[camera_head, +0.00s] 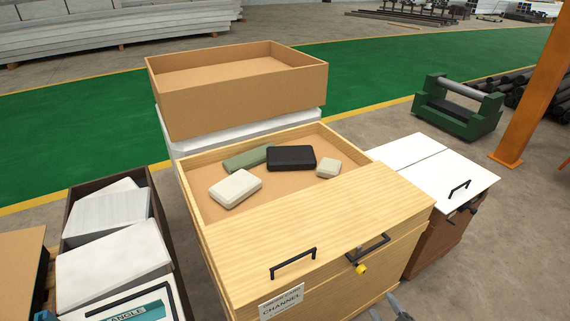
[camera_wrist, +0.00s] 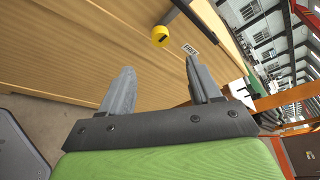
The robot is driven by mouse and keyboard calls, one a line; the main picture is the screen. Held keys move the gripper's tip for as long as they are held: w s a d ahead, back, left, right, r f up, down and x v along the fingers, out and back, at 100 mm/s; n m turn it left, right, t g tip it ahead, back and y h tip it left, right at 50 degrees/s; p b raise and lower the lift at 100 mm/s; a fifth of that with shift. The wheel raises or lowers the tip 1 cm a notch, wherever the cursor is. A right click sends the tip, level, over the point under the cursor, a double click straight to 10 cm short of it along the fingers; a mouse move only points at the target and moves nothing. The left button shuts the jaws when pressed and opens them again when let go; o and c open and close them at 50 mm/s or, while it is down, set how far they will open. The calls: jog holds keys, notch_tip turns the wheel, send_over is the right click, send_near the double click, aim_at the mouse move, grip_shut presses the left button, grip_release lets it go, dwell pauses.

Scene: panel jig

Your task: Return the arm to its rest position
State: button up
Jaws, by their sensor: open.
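My gripper (camera_wrist: 156,92) shows in the wrist view with its two grey fingers apart and nothing between them. It is beside the front of the light wooden cabinet (camera_wrist: 90,45), apart from the black handle with the yellow knob (camera_wrist: 161,36). In the head view, only the finger ends of my gripper (camera_head: 391,312) show at the bottom edge, below and in front of the wooden cabinet (camera_head: 320,225). The rest of my arm is out of the picture there.
The cabinet's open top holds a white block (camera_head: 235,189), a black case (camera_head: 291,158), a green item (camera_head: 248,158) and a small beige block (camera_head: 328,168). A cardboard-coloured box (camera_head: 240,100) stands behind. A white-topped cabinet (camera_head: 455,180) stands right, a bin of white packages (camera_head: 70,205) left.

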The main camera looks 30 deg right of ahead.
jog(key=w+a+r+n+g+y+p, duration=0.3)
jog(key=w+a+r+n+g+y, duration=0.2)
jog(key=a+r+n, duration=0.55)
jog(key=w+a+r+n+g+y+p, duration=0.3)
jog(key=w+a+r+n+g+y, duration=0.25)
jog(key=r+n, duration=0.7)
jog(key=s+a+r+n+h+p, duration=0.1)
jog(key=s+a+r+h, duration=0.1)
jog(key=s+a+r, duration=0.2)
jog(key=s+a+r+n+t+h+p, duration=0.1)
jog(key=s+a+r+n+h, duration=0.1)
jog(key=r, duration=0.8)
jog(key=s+a+r+n+h+p, duration=0.2)
jog(key=s+a+r, duration=0.3)
jog(key=a+r, duration=0.2)
jog(key=shift+s, duration=0.35)
